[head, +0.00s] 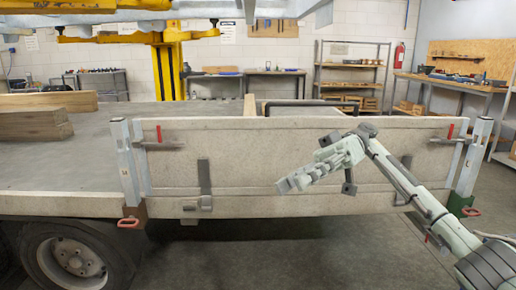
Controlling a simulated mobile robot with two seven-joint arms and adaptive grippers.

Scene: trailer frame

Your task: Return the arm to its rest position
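My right arm comes in from the lower right, bends at its elbow, and reaches left across the front of the trailer's side board (240,155). Its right gripper (290,184) is at the left end of the arm, in front of the board's right half. It is small and seen from the side, so I cannot tell whether its fingers are apart or together. Nothing shows held in it. Whether it touches the board cannot be told. My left arm and gripper are out of view.
The board stands upright between a left post (127,160) and a right post (472,155), with red-handled latches near both. Timber (32,122) lies on the trailer bed. A wheel (75,260) is at lower left. The floor (280,255) before the board is clear.

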